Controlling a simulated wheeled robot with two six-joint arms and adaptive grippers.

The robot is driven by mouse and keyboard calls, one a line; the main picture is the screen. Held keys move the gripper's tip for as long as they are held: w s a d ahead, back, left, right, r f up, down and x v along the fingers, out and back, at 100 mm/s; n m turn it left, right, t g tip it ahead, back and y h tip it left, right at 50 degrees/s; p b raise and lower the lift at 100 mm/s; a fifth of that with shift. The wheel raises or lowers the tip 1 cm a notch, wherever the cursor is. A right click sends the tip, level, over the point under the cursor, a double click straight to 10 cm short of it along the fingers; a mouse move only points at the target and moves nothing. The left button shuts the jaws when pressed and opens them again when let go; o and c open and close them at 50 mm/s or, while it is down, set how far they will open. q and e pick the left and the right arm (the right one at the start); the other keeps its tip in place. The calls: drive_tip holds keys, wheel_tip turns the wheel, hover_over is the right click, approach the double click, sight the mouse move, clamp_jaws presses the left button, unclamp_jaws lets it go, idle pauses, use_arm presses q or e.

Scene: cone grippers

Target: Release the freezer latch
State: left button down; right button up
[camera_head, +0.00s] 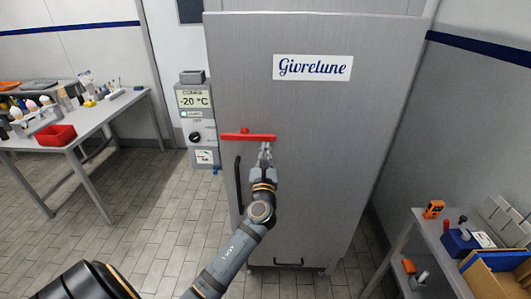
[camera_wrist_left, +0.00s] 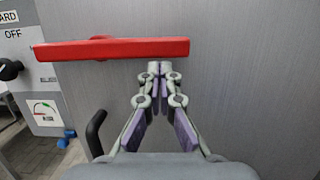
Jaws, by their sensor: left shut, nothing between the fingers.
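The grey freezer (camera_head: 330,180) stands upright with its door shut, a "Givrelune" label on its upper part. A red latch bar (camera_head: 248,137) lies horizontally across the door's left edge; it also shows in the left wrist view (camera_wrist_left: 120,48). My left gripper (camera_head: 265,147) is shut and empty, just below the right end of the latch. In the left wrist view its fingertips (camera_wrist_left: 160,68) are close under the bar; I cannot tell whether they touch it. A black door handle (camera_head: 238,185) is below the latch. My right gripper is not in view.
A control box (camera_head: 196,118) reading -20 °C stands left of the freezer. A table with a red bin (camera_head: 56,136) is at the left. A low bench with an orange device (camera_head: 433,209) and a blue box (camera_head: 460,241) is at the right. Tiled floor between is clear.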

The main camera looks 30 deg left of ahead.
sight(267, 135)
use_arm(q)
drive_tip(key=shift+w+d+r+n, duration=0.15)
drive_tip(key=shift+r+n, duration=0.2)
drive_tip(key=shift+n, duration=0.45)
drive_tip(key=shift+d+r+n+g+y, duration=0.15)
drive_tip(key=shift+r+n+g+y, duration=0.55)
drive_tip(key=shift+n, duration=0.7)
wheel_tip(267, 135, up, 2)
drive_tip(key=n, duration=0.3)
drive_tip(key=shift+r, duration=0.1)
drive_tip(key=r+n+g+p, duration=0.1)
drive_tip(key=n, duration=0.1)
drive_tip(key=shift+r+n+y, duration=0.15)
drive_tip(key=shift+n+y, duration=0.15)
drive_tip(key=shift+y, duration=0.1)
drive_tip(key=shift+s+a+r+n+g+p, duration=0.35)
drive_tip(key=shift+a+r+n+p, duration=0.3)
drive_tip(key=shift+n, duration=0.65)
drive_tip(key=shift+s+a+r+n+g+p, duration=0.35)
drive_tip(key=shift+r+n, duration=0.45)
drive_tip(key=shift+n, duration=0.5)
drive_tip(key=shift+s+a+r+n+g+p, duration=0.3)
drive_tip(key=shift+a+r+n+p, duration=0.35)
drive_tip(key=shift+n, duration=0.65)
